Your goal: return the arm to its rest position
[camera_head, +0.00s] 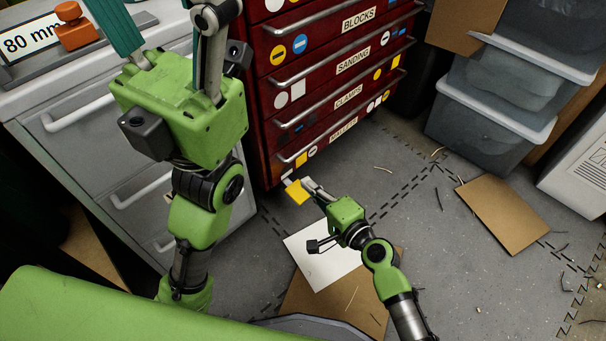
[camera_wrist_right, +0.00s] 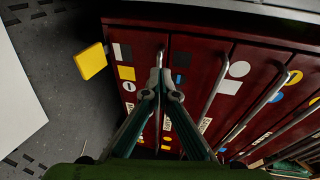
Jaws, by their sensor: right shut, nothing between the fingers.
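My right gripper (camera_head: 306,184) reaches up and left from the lower right in the head view. Its fingers point at the foot of the dark red drawer cabinet (camera_head: 262,120). In the right wrist view the fingertips (camera_wrist_right: 160,82) meet in front of the drawer fronts (camera_wrist_right: 215,70), with nothing between them. I cannot tell whether they touch the cabinet. My left gripper (camera_head: 160,40) is large at the upper left, its fingers spread apart; their tips are partly cut off by the top edge.
A yellow square piece (camera_head: 298,193) is close by the right fingertips; it also shows in the wrist view (camera_wrist_right: 91,61). A white sheet (camera_head: 318,262) and brown boards (camera_head: 502,213) lie on the floor with scattered strands. Grey bins (camera_head: 482,138) stand at right, a grey cabinet (camera_head: 95,140) at left.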

